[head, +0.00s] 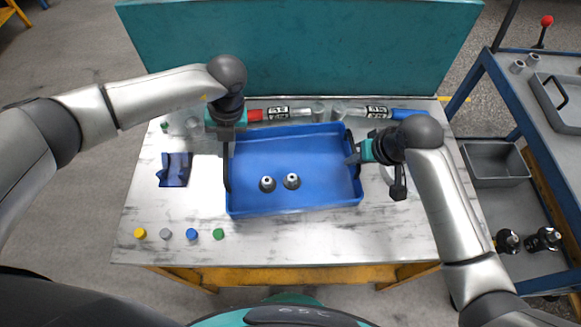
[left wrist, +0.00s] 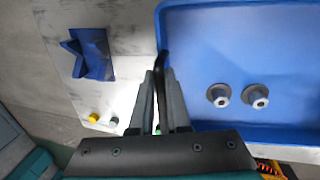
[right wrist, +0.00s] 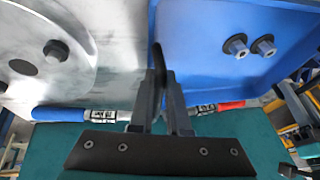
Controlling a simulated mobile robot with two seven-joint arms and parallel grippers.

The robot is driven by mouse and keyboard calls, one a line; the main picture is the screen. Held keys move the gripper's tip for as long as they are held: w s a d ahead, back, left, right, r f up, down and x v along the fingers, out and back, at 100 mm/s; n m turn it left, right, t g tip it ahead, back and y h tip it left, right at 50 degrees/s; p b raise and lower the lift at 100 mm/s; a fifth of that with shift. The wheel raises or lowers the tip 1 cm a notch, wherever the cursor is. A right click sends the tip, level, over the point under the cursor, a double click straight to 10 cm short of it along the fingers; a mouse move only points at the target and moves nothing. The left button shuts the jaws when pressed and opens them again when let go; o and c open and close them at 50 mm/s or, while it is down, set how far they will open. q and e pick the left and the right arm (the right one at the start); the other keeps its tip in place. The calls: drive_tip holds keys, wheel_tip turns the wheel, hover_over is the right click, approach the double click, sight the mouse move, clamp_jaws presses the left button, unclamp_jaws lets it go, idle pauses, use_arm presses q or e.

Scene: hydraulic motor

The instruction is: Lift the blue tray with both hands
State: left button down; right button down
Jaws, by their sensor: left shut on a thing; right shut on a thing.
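The blue tray (head: 290,155) is in the middle of the metal-topped table, with two small grey metal parts (head: 267,183) (head: 291,180) inside it. My left gripper (head: 226,150) is shut on the black handle at the tray's left side; the handle also shows between its fingers in the left wrist view (left wrist: 161,75). My right gripper (head: 355,157) is shut on the black handle at the tray's right side, seen in the right wrist view (right wrist: 158,65). The tray looks roughly level. I cannot tell whether its bottom touches the table.
A dark blue block (head: 174,169) lies left of the tray. Several coloured caps (head: 192,234) line the table's front left. Red (head: 285,112) and blue (head: 380,112) handled tools lie behind the tray. A blue cart (head: 530,130) stands at the right.

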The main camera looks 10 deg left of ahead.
use_arm(q)
drive_tip(key=shift+w+r, duration=0.1)
drive_tip(key=shift+r, duration=0.05)
use_arm(e)
drive_tip(key=shift+r, duration=0.1)
idle(0.7)
